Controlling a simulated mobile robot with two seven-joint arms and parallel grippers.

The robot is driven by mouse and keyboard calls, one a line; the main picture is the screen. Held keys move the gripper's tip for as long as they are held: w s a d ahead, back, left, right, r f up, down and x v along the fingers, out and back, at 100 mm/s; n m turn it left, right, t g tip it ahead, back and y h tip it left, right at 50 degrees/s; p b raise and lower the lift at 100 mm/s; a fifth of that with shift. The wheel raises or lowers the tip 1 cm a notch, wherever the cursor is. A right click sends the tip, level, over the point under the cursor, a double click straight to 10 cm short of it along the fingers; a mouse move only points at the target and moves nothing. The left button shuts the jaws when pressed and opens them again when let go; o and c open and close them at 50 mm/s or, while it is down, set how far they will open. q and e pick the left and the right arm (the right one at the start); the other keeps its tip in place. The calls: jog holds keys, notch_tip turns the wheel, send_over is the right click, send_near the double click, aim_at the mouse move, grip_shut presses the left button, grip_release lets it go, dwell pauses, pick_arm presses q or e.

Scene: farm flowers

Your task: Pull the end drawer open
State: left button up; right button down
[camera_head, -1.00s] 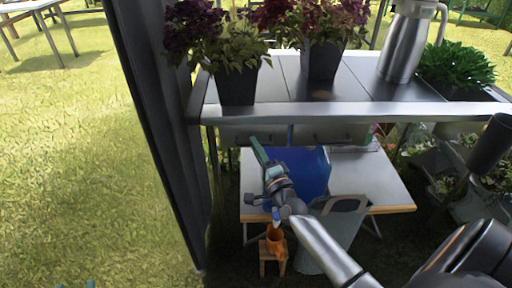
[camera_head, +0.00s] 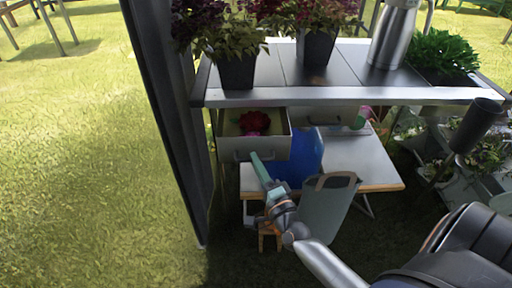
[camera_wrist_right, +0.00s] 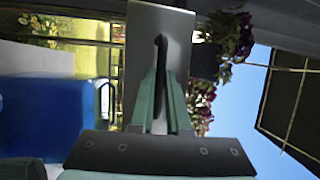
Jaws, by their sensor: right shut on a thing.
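The end drawer (camera_head: 278,149) hangs under the left end of the metal table (camera_head: 350,97) and stands open, with a red flower (camera_head: 254,122) inside it. Its front and dark handle (camera_wrist_right: 161,60) show close up in the right wrist view. My right gripper (camera_head: 256,158) is at the drawer front, its green fingers shut on the handle; the fingers also show in the right wrist view (camera_wrist_right: 160,95). A second drawer (camera_head: 330,117) to the right looks closed. My left gripper is not in view.
A dark post (camera_head: 168,120) stands just left of the drawer. Below are a low table (camera_head: 355,165), a blue container (camera_head: 303,160) and a grey-green bin (camera_head: 328,205). Potted flowers (camera_head: 237,70) and a steel jug (camera_head: 393,38) stand on top. Open grass lies left.

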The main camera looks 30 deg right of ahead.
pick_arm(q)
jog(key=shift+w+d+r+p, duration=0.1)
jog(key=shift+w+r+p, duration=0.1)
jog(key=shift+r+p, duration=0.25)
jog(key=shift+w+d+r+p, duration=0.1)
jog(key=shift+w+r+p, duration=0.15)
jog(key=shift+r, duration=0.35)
pick_arm(e)
jog(key=s+a, duration=0.3)
jog(key=s, duration=0.2)
jog(key=shift+s+a, duration=0.3)
jog(key=shift+s, duration=0.1)
jog(key=c, duration=0.9)
grip_release()
jog(key=shift+s, duration=0.1)
jog(key=v, duration=1.2)
jog(key=shift+s, duration=0.2)
